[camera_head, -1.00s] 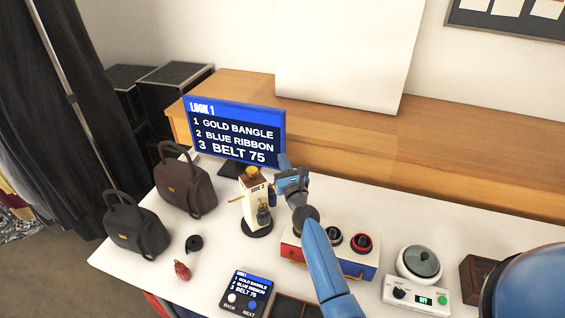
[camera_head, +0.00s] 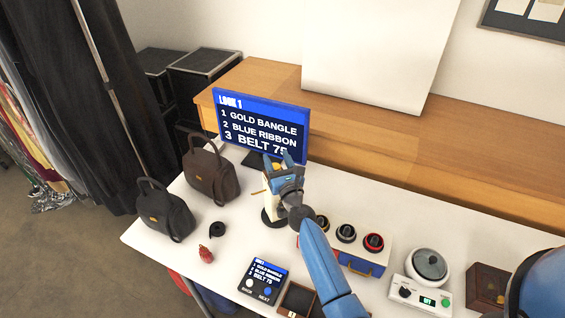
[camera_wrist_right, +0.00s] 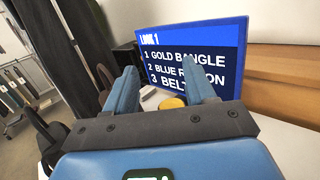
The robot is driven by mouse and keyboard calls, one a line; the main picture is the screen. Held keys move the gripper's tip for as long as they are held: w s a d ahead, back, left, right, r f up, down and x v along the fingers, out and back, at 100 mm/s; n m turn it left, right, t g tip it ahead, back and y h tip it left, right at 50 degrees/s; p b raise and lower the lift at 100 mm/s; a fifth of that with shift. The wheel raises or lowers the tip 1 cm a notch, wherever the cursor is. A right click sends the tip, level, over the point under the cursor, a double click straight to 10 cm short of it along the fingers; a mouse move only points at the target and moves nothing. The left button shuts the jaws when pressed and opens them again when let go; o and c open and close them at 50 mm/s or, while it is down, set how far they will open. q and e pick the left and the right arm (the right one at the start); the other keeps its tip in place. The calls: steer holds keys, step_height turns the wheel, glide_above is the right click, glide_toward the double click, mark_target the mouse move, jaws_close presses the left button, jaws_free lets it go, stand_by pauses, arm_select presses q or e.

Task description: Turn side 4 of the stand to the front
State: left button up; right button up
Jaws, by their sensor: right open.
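The stand (camera_head: 269,203) is a small white post on a round dark base, on the white table in front of the screen. In the head view my right gripper (camera_head: 278,164) is in front of and over it and hides most of it, including its side label. A thin peg sticks out to its left. In the right wrist view the stand's yellow top knob (camera_wrist_right: 172,101) shows between the open fingers of my right gripper (camera_wrist_right: 163,72), beyond the palm. I cannot tell whether the fingers touch it. My left gripper is not in view.
A screen (camera_head: 262,128) stands behind the stand. Two dark handbags (camera_head: 210,176) are to its left. A black roll (camera_head: 217,229), a red item (camera_head: 206,254) and a small button panel (camera_head: 264,278) lie in front. A box with knobs (camera_head: 346,233) is to its right.

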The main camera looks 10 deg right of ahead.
steer(key=shift+o, duration=0.4)
steer(key=s+a+f+m+b, duration=0.1)
steer(key=s+a+f, duration=0.3)
steer(key=s+a, duration=0.1)
steer(key=shift+a+f+h, duration=0.15)
steer(key=shift+a+h, duration=0.25)
steer(key=shift+a, duration=0.25)
steer(key=m+g+h, duration=0.2)
steer(key=h, duration=0.3)
glide_toward(275, 166)
steer(key=shift+y, duration=0.3)
steer(key=w, duration=0.3)
steer(key=w+d, duration=0.1)
steer(key=w, duration=0.2)
steer(key=w+d, duration=0.1)
steer(key=w, duration=0.2)
steer(key=shift+w+d+f, duration=0.1)
steer(key=shift+w+f, duration=0.05)
steer(key=shift+w, duration=0.25)
jaws_close()
